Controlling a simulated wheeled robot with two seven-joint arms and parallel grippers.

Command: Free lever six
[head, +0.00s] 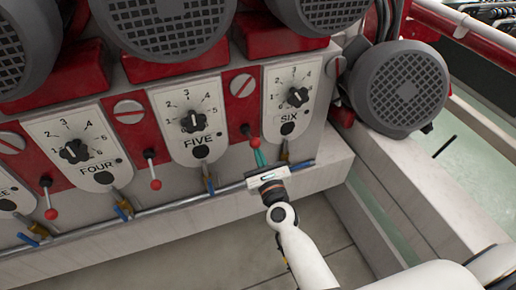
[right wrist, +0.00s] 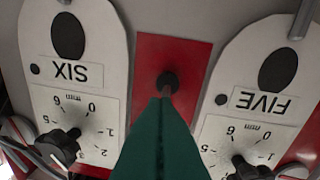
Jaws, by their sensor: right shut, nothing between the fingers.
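The SIX plate (head: 291,98) is at the right end of the machine face, with its dark dial (head: 296,97). A small lever with a red ball (head: 255,143) hangs from a black pivot (head: 245,130) between the FIVE and SIX plates. My right gripper (head: 260,158) is just below that ball, its green fingers shut and empty. In the right wrist view the shut fingers (right wrist: 165,105) point at the black pivot (right wrist: 167,82) and cover the rest of the lever. I cannot tell whether they touch it. My left gripper is not in view.
The FIVE plate (head: 192,122) and FOUR plate (head: 78,150) stand to the left, with similar red-ball levers (head: 155,184) beside them. A grey pipe (head: 160,208) with blue-handled valves runs below. Grey motors (head: 401,88) overhang above and right. The floor in front is clear.

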